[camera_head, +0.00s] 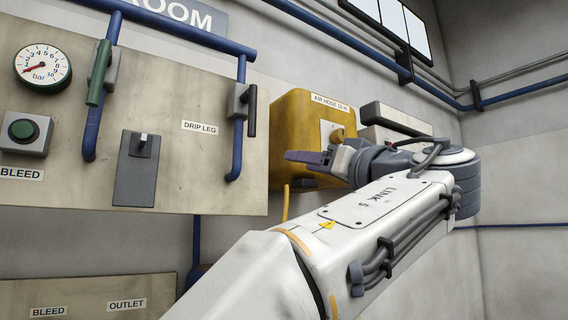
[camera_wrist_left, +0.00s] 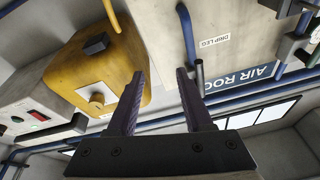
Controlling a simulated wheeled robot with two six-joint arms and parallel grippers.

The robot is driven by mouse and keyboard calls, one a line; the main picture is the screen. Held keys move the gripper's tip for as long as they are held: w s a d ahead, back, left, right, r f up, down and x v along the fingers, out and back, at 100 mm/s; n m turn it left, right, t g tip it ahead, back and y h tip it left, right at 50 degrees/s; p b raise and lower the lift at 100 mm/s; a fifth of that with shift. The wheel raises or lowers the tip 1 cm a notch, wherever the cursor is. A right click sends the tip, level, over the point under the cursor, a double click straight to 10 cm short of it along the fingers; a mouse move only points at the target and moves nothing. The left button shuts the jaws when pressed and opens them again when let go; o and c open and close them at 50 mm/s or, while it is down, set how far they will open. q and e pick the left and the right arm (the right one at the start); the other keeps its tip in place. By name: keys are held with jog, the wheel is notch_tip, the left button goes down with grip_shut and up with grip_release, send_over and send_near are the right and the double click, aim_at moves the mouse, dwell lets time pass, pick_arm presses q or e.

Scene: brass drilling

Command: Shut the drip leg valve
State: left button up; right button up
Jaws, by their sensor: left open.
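The drip leg valve (camera_head: 238,100) sits on a vertical blue pipe at the panel's right edge, by the DRIP LEG label (camera_head: 200,127). Its black lever (camera_head: 252,111) stands upright, parallel to the pipe. My left gripper (camera_head: 300,157) is right of and below the lever, in front of the yellow hose box, apart from the valve. In the left wrist view, which is rolled nearly upside down, the open, empty jaws (camera_wrist_left: 160,73) show. The dark lever end (camera_wrist_left: 199,76) appears just outside the right finger, not between the fingers. My right gripper is not in view.
The yellow air hose box (camera_head: 290,125) hangs right of the panel (camera_head: 190,170). Blue pipes run along the wall above.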

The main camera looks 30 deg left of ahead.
aim_at(255, 119)
pick_arm(q)
jog(key=s+a+r+n+g+y, duration=0.2)
jog(key=s+r+n+g+y, duration=0.15)
jog(key=s+r+n, duration=0.2)
jog(key=shift+m+h, duration=0.35)
jog(key=shift+h, duration=0.1)
jog(key=p+x, duration=0.4)
jog(key=x, duration=0.1)
jog(key=w+p+x, duration=0.1)
jog(key=p+x, duration=0.1)
jog(key=x, duration=0.1)
jog(key=shift+r, duration=0.3)
jog(key=shift+w+a+r+p, duration=0.15)
jog(key=shift+a+p, duration=0.25)
jog(key=shift+a, duration=0.3)
grip_shut()
